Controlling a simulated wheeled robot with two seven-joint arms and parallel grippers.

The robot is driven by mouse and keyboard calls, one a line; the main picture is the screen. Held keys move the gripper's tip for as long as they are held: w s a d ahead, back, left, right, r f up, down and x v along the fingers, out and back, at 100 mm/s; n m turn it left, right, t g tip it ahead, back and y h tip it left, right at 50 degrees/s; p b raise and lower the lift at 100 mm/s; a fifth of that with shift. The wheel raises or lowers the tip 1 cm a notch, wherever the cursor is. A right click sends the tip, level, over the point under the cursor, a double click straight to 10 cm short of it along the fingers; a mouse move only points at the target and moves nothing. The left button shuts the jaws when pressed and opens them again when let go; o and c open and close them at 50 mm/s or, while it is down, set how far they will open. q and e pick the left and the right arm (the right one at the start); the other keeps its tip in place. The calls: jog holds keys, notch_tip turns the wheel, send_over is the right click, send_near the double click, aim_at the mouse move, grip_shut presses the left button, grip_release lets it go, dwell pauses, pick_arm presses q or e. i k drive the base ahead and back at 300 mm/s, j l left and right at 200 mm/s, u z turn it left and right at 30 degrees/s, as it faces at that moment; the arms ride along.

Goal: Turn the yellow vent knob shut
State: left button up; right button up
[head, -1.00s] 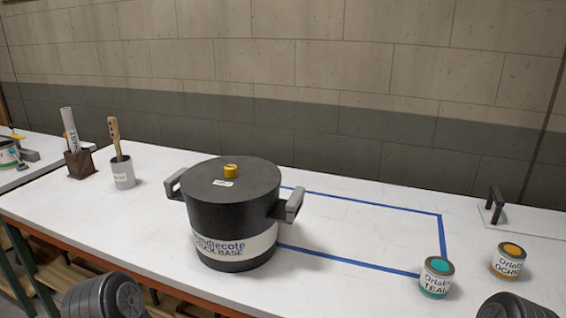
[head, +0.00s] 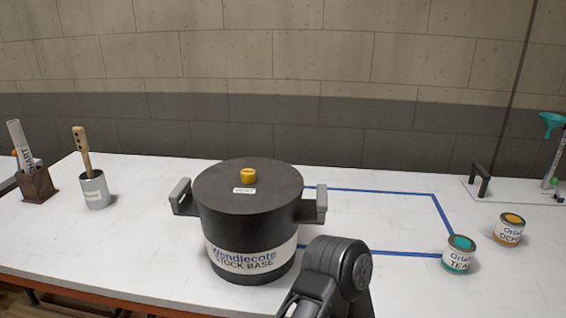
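The yellow vent knob (head: 249,176) sits on top of the lid of a large black pot (head: 222,212) labelled "Wendlecote STOCK BASE". A small white tag (head: 244,191) lies on the lid in front of the knob. The pot stands on the white table and has a grey handle on each side. One of my arms rises from the bottom edge in front of the pot's right side, below the right handle. Its gripper fingers do not show. My other arm is out of view. Neither gripper is seen touching the knob.
Blue tape (head: 372,191) outlines an area right of the pot. Teal (head: 459,257) and ochre (head: 509,232) cans stand at the right, near a plate with a dark handle (head: 481,180). A cup with a wooden stick (head: 96,190) and a brown holder (head: 38,187) stand left.

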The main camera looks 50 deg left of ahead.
aim_at(248, 176)
jog(key=k+j+z, duration=0.45)
jog(key=k+j, duration=0.65)
